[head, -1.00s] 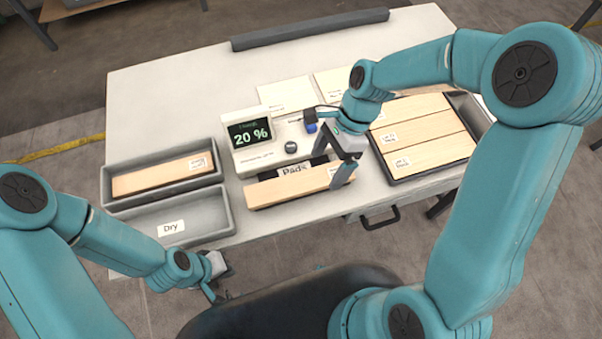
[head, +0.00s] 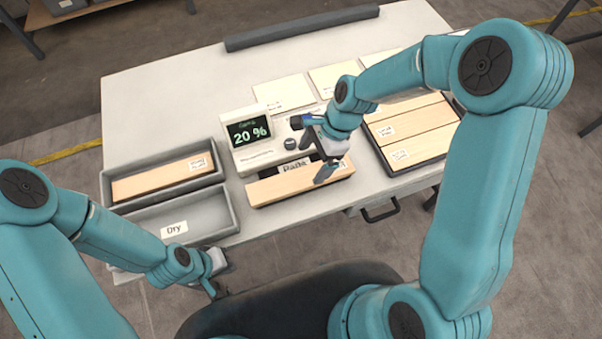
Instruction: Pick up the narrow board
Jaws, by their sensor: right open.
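A narrow pale board (head: 272,189) lies in front of the moisture meter, by a label reading "Pads". My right gripper (head: 325,170) is open over the right end of this board and hides part of it. I cannot tell whether the fingers touch it. Another pale board (head: 160,178) lies in the rear grey tray (head: 108,188) at the left. Several labelled boards (head: 420,132) lie side by side in the dark tray (head: 395,172) at the right. My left gripper (head: 211,284) is low by the table's front edge, apart from the boards; its opening is unclear.
The meter (head: 250,155) reads 20 %. An empty grey tray labelled "Dry" (head: 205,226) stands at the front left. Pale labelled sheets (head: 283,93) lie behind the meter. A dark bar (head: 300,28) runs along the back edge. The table's (head: 165,95) back left is clear.

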